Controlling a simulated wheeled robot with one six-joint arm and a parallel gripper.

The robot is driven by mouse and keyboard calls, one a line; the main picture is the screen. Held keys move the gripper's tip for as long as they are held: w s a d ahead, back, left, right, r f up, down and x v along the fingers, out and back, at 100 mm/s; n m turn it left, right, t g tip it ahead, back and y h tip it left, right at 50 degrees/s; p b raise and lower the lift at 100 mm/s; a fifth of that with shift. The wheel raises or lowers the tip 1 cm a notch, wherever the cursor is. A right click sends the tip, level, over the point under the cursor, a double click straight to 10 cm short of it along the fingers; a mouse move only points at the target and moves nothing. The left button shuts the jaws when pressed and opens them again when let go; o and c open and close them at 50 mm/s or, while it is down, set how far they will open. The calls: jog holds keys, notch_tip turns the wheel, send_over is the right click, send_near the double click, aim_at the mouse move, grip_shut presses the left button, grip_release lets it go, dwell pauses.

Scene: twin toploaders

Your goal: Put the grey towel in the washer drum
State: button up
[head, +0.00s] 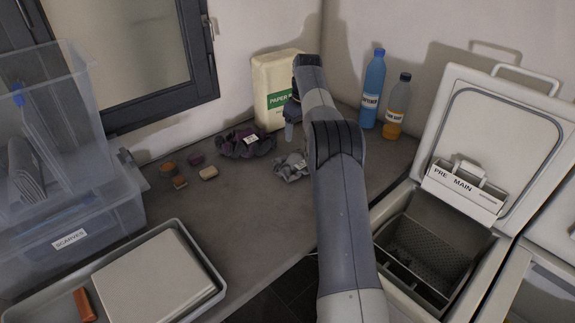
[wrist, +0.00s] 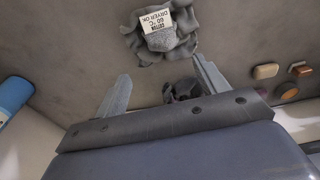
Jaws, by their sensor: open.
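The grey towel (head: 292,167) lies crumpled on the counter in the head view. In the wrist view the grey towel (wrist: 150,48) shows a white care label reading cotton, 60 °C, dryer OK. My gripper (head: 289,132) is above the counter, just behind the towel in the head view. In the wrist view my gripper (wrist: 160,68) has its fingers spread with nothing held, and the towel lies just past the tips. The washer drum (head: 430,248) is at the lower right, a dark perforated tub under a raised lid with a PRE MAIN drawer (head: 465,187).
A dark purple cloth (head: 238,145) lies left of the towel, near small soap-like pieces (head: 208,173). A paper box (head: 268,88) and two bottles (head: 373,88) stand at the back. A scarves bin (head: 75,215) and tray (head: 213,275) are left. Another machine (head: 545,285) is at right.

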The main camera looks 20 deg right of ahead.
aim_at(295, 153)
jog(key=f, duration=0.3)
jog(key=f+p, duration=0.1)
jog(key=f, duration=0.2)
jog(key=w+f, duration=0.1)
jog(key=f, duration=0.2)
jog(key=shift+a, duration=0.4)
jog(key=shift+c, duration=0.2)
grip_shut()
